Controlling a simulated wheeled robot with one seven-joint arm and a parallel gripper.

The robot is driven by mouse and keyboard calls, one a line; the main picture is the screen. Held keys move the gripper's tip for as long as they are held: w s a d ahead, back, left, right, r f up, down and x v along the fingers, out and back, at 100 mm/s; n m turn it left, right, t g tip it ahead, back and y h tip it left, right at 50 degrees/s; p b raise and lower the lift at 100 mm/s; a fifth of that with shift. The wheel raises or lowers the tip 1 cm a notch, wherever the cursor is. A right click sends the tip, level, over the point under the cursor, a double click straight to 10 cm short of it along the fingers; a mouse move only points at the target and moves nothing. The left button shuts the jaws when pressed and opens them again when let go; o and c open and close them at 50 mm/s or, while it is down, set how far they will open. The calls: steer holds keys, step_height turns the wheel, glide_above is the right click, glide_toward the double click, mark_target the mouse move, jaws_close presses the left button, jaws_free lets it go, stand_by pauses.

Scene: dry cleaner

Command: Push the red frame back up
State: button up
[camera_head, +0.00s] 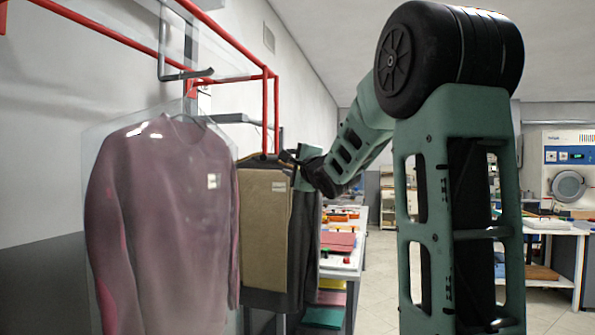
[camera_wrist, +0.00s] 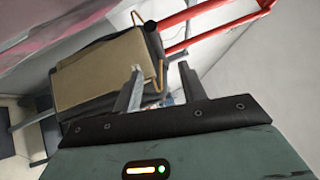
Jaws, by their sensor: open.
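The red frame (camera_head: 265,115) is made of thin red tubes. It runs from the upper left toward the middle in the head view, with upright tubes hanging down at its far end. It also shows at the upper right in the wrist view (camera_wrist: 205,32), with a black cap at one tube end. My gripper (camera_head: 293,160) is close to the lower end of the upright tubes, and I cannot tell whether it touches them. In the wrist view its two fingers (camera_wrist: 160,67) are apart, with the red tubes beyond them and to the right.
A mauve sweater (camera_head: 165,220) in clear plastic hangs at the left. Brown trousers (camera_head: 265,220) with a tag hang just below and left of my gripper. A washing machine (camera_head: 568,175) is far right.

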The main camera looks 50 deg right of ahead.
steer(key=v, duration=0.3)
steer(key=shift+s, duration=0.25)
stand_by(0.4)
steer(key=w+a+f+n+g+y, duration=0.3)
steer(key=a+f+n, duration=0.2)
steer(key=a+f, duration=0.55)
steer(key=w+a+f+n+g+y, duration=0.25)
steer(key=a+f+n, duration=0.4)
steer(key=a, duration=0.75)
steer(key=s+a+f+n+g+y, duration=0.25)
steer(key=a+f+n, duration=0.2)
steer(key=a, duration=0.25)
steer(key=s+a+f+n+g+y, duration=0.1)
steer(key=s+a+f+n+g, duration=0.15)
steer(key=s+a+f, duration=0.35)
steer(key=s+a+f+n+g, duration=0.3)
steer(key=s+a+n, duration=0.2)
steer(key=s, duration=0.5)
steer(key=s+a+f+n+g, duration=0.4)
steer(key=s+a+n, duration=0.2)
steer(key=s, duration=0.5)
steer(key=shift+s+f+n+h, duration=0.2)
steer(key=shift+f+n+h, duration=0.2)
steer(key=shift+n, duration=0.85)
